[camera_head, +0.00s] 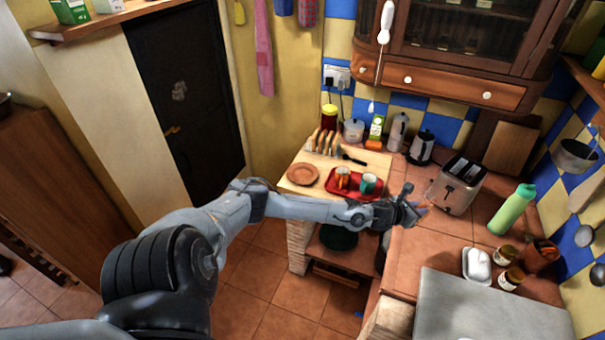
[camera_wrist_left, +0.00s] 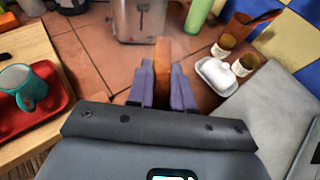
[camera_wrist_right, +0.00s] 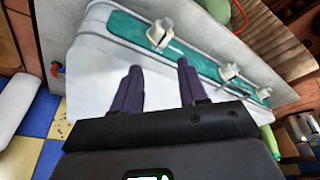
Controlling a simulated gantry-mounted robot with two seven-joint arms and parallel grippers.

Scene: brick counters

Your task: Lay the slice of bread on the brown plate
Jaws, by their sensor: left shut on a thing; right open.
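My left gripper (camera_head: 412,205) is shut on a slice of bread (camera_wrist_left: 163,62), whose brown edge stands up between the fingers (camera_wrist_left: 163,88) in the left wrist view. In the head view the slice (camera_head: 425,208) shows small at the fingertips, above the tiled counter in front of the toaster. The brown plate (camera_head: 303,174) lies empty on the light wooden top, to the left of the gripper. My right gripper (camera_wrist_right: 160,88) is open and empty in the right wrist view, and is not in the head view.
A red tray (camera_head: 354,182) with two mugs lies between plate and gripper. A rack with bread slices (camera_head: 326,144) stands behind the plate. The toaster (camera_head: 462,183), green bottle (camera_head: 512,210) and white dish (camera_head: 477,265) are on the counter. A pale, teal-striped surface (camera_wrist_right: 95,75) faces the right gripper.

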